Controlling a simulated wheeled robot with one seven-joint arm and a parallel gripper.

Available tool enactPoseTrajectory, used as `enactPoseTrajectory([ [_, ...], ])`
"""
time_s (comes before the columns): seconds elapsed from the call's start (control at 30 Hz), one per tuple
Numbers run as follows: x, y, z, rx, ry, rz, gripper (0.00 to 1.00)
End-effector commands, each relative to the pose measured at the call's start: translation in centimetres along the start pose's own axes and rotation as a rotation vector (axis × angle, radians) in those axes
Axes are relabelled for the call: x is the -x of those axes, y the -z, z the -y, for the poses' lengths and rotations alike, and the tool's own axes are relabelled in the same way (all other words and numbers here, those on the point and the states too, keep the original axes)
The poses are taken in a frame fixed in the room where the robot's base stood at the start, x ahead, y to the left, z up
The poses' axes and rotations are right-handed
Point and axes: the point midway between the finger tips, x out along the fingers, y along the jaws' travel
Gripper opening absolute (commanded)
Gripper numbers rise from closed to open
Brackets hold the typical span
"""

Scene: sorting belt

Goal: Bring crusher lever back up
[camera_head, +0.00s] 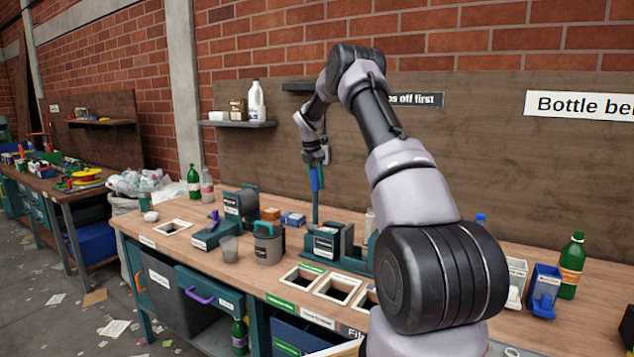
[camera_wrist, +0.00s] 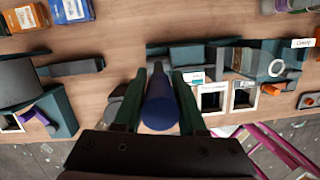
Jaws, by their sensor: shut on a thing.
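The crusher (camera_head: 326,246) is a dark teal and grey machine standing on the workbench in the head view. Its lever (camera_head: 315,205) stands close to upright, with a dark shaft and a blue grip. My gripper (camera_head: 316,168) is at the top of the lever, shut on the blue grip. In the wrist view the blue grip (camera_wrist: 160,108) lies between the two dark green fingers of my gripper (camera_wrist: 157,98). The crusher's body shows partly beyond the fingers in that view. My arm hides part of the bench to the right of the crusher.
The wooden bench (camera_head: 200,262) has square openings in front of the crusher. A grey lidded canister (camera_head: 268,243) and another teal machine (camera_head: 240,205) stand to the left. A green bottle (camera_head: 571,266) and a blue bin (camera_head: 543,290) stand at right. A shelf (camera_head: 238,124) is on the wall.

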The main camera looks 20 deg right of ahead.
Motion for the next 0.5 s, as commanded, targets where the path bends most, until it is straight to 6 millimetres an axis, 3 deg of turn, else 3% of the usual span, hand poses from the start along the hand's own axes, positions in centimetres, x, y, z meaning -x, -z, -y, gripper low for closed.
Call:
enactPoseTrajectory([
  [0.33,-0.12,-0.34,0.04,0.002,0.0,0.005,0.0],
  [0.37,-0.12,-0.35,0.04,0.002,0.0,0.005,0.47],
  [0.4,-0.12,-0.35,0.05,0.002,0.0,0.005,0.63],
  [0.43,-0.12,-0.33,0.05,0.001,0.0,0.005,0.69],
  [0.5,-0.1,-0.29,0.04,0.001,0.0,0.004,0.69],
])
